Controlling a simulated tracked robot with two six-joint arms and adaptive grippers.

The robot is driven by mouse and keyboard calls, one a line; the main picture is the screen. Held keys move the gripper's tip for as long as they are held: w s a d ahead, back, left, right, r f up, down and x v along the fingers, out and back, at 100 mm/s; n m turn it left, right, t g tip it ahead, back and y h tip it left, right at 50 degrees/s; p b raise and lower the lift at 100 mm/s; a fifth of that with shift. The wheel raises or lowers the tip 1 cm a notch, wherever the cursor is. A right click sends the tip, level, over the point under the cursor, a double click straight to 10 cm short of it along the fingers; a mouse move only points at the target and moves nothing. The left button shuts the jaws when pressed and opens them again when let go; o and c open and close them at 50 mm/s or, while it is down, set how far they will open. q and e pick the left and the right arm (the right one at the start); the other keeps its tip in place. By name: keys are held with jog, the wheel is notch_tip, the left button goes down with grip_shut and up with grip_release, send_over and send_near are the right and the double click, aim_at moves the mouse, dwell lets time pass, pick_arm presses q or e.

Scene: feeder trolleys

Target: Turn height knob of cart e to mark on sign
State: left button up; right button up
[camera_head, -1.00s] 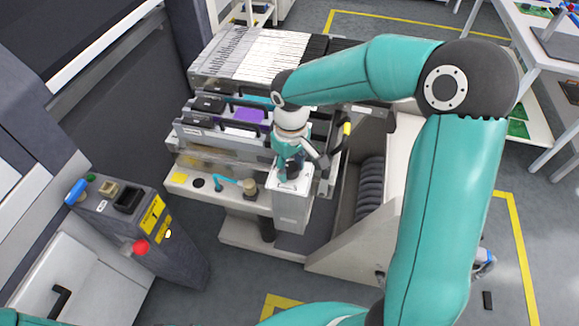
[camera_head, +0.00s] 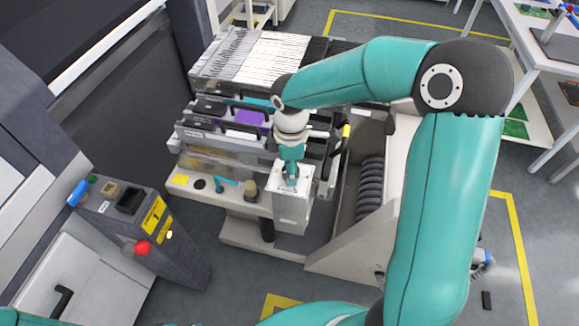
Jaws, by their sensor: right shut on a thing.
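The cart (camera_head: 245,232) stands in the middle of the head view, with a light grey box-shaped post (camera_head: 291,212) at its front right. My right gripper (camera_head: 291,182) points down onto the top of this post. It is shut on the height knob, which is mostly hidden by its fingers. A mark on a sign cannot be made out at this size. My left gripper is not in view.
A small teal handle (camera_head: 227,183) and a brown knob (camera_head: 249,189) sit on the cart's front ledge. A grey control post (camera_head: 170,245) with a red button (camera_head: 142,248) stands at left. Trays with black handles lie behind my gripper.

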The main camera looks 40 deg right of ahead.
jog(key=shift+w+d+r+n, duration=0.1)
jog(key=shift+r+n, duration=0.05)
jog(key=shift+n, duration=0.5)
jog(key=shift+w+r+n, duration=0.1)
jog(key=shift+n, duration=0.55)
jog(key=o, duration=1)
jog(key=shift+s, duration=0.1)
jog(key=shift+o, duration=0.7)
jog(key=shift+f, duration=0.15)
jog(key=shift+s, duration=0.1)
notch_tip(320, 180, up, 12)
